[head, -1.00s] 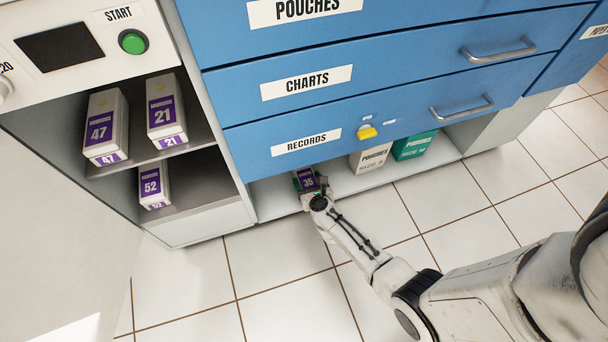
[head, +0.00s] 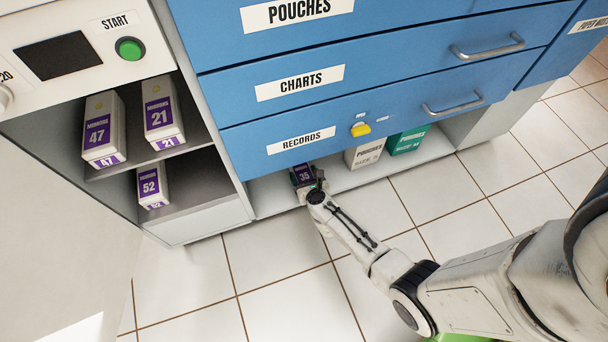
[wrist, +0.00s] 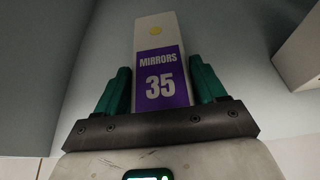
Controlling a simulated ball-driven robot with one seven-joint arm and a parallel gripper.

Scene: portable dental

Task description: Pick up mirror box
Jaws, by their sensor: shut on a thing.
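The mirror box (head: 304,175) has a purple label with 35 and sits under the records drawer, at the front of the low open shelf. In the wrist view the mirror box (wrist: 161,72) reads MIRRORS 35 and has a yellow dot near its far end. My gripper (head: 313,187) reaches it from the front. In the wrist view the green fingers of my gripper (wrist: 161,90) are on both sides of the box, shut on it. Whether the box touches the shelf cannot be told.
Blue drawers (head: 370,75) hang just above. A pouches box (head: 364,153) and a green box (head: 408,140) stand to the right on the shelf (head: 270,195). Boxes 47 (head: 103,130), 21 (head: 162,113) and 52 (head: 152,185) stand in the left cabinet. The tiled floor is clear.

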